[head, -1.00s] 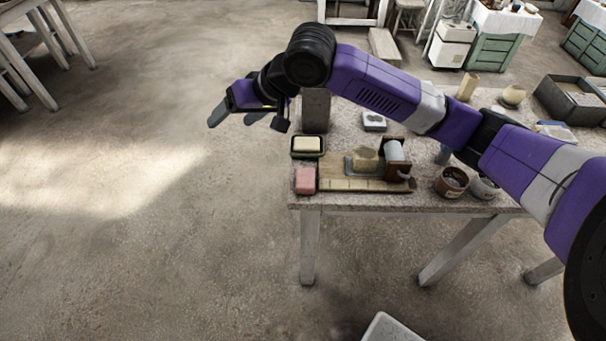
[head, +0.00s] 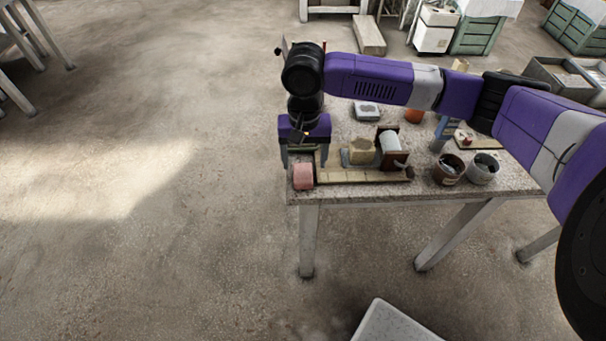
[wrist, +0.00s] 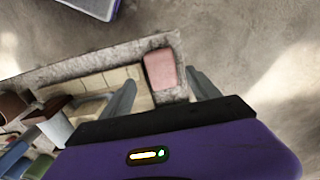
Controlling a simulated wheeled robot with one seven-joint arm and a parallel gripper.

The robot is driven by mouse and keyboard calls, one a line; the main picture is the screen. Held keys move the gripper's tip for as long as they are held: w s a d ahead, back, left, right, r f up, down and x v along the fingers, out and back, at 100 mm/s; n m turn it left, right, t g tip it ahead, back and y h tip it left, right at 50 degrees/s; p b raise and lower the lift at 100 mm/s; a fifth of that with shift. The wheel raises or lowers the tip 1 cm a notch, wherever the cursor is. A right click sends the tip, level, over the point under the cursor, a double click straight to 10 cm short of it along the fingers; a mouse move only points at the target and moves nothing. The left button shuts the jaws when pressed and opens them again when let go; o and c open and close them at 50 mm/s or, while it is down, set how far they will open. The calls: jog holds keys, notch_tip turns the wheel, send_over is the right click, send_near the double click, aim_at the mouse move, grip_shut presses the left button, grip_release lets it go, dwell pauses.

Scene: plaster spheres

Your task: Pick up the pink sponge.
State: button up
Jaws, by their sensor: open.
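The pink sponge (head: 303,176) sits at the near left corner of the speckled table (head: 450,190), beside the left end of a wooden board. In the wrist view the sponge (wrist: 160,69) lies near the table's edge, ahead of the gap between the fingers. My gripper (head: 305,164) points down over that corner, with its fingers apart and nothing between them. In the head view it is just behind and above the sponge. The two fingers also show in the wrist view (wrist: 163,92), one on each side of the sponge's line. I cannot tell the exact height gap.
The wooden board (head: 365,175) lies right of the sponge with a yellowish block (head: 362,152) and a white cylinder in a brown holder (head: 391,148). Two pots (head: 449,169) stand further right. Open floor lies left of the table.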

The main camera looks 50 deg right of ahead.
aim_at(303, 172)
jog(key=shift+w+f, duration=0.1)
jog(key=shift+f, duration=1.85)
jog(key=shift+a, duration=0.1)
jog(key=c, duration=1.4)
jog(key=shift+r, duration=0.1)
notch_tip(303, 172, up, 20)
